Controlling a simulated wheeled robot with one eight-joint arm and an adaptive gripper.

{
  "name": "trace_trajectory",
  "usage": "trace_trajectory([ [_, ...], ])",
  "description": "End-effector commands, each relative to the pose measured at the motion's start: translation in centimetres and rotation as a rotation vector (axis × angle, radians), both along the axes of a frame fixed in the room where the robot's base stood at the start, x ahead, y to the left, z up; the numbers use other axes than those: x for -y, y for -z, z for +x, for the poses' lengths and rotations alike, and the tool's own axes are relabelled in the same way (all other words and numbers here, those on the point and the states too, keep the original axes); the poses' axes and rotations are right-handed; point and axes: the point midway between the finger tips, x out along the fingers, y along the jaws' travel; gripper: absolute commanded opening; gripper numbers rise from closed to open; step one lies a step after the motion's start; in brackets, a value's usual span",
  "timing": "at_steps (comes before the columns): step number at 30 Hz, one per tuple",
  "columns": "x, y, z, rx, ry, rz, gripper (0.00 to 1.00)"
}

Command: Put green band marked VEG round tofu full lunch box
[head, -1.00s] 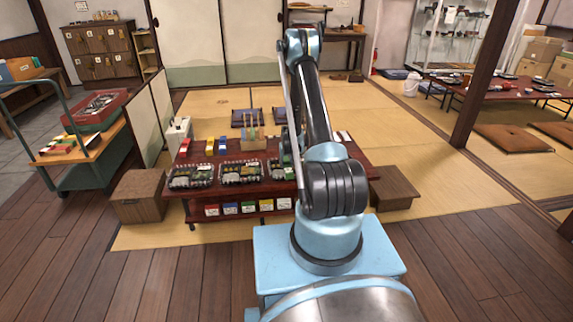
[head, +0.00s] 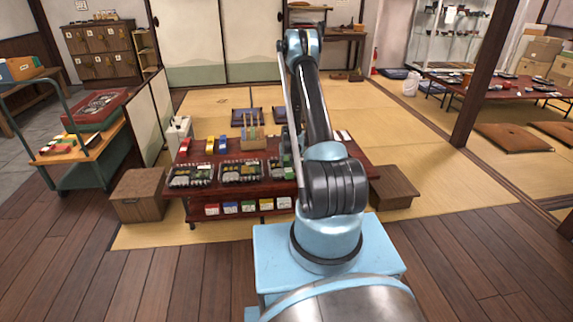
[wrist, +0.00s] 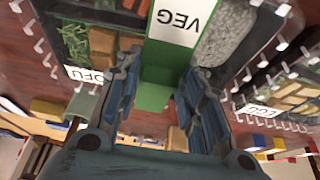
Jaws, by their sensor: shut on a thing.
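In the wrist view, my gripper (wrist: 160,78) is shut on the green band (wrist: 160,62), with one blue-padded finger on each side. The band's white label (wrist: 175,22) reads VEG, upside down. The band lies across the middle of the tofu lunch box (wrist: 65,12), whose label (wrist: 84,75) partly shows as "OFU". Greens and brown pieces show left of the band, and a grey speckled filling right of it. I cannot tell whether the band goes under the box. In the head view my arm mostly hides the gripper and this box.
Another box with a label (wrist: 259,110) stands close on the right in the wrist view. In the head view, two filled boxes (head: 191,174) (head: 241,171) stand left on the dark red table (head: 225,196). A wooden holder (head: 252,143) stands behind.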

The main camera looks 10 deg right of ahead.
Motion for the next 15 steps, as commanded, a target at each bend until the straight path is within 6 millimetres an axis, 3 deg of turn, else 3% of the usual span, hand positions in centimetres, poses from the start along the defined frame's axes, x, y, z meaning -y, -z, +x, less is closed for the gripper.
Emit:
trace_trajectory([
  [9, 0.02, 0.27, -0.05, -0.004, 0.000, 0.000, 0.27],
  [12, 0.03, 0.29, -0.05, -0.005, 0.000, 0.000, 0.54],
  [13, 0.03, 0.30, -0.06, -0.005, 0.000, 0.000, 0.60],
  [15, 0.04, 0.27, -0.07, -0.005, 0.000, 0.000, 0.60],
])
